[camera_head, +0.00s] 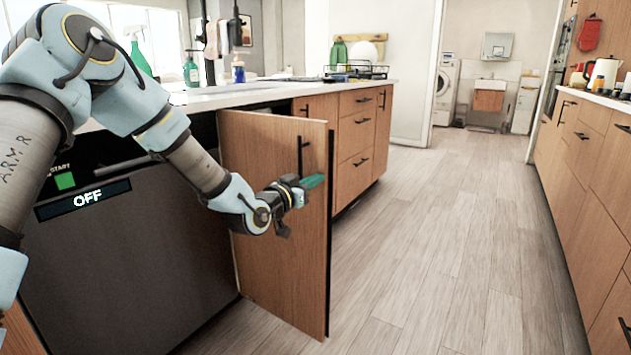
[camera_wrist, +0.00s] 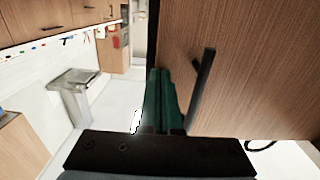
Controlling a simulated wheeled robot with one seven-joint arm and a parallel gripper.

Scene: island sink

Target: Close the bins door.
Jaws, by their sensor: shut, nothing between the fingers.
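The bins door (camera_head: 270,210) is a wood panel that stands open, sticking out from the island into the aisle. Its black bar handle (camera_head: 301,158) is near the top of its outer edge. My gripper (camera_head: 312,181) is in front of the door's face, just below the handle, with its green fingers shut and empty. In the wrist view the door (camera_wrist: 240,70) fills the right side, and the handle (camera_wrist: 202,85) is just right of the shut green fingers (camera_wrist: 160,98). I cannot tell whether the fingers touch the door.
A dishwasher (camera_head: 130,250) with an "OFF" display is left of the door. Drawers (camera_head: 357,135) are beyond it in the island. The wood floor (camera_head: 430,240) of the aisle is clear up to the right-hand cabinets (camera_head: 590,190). Bottles and a dish rack (camera_head: 355,72) stand on the counter.

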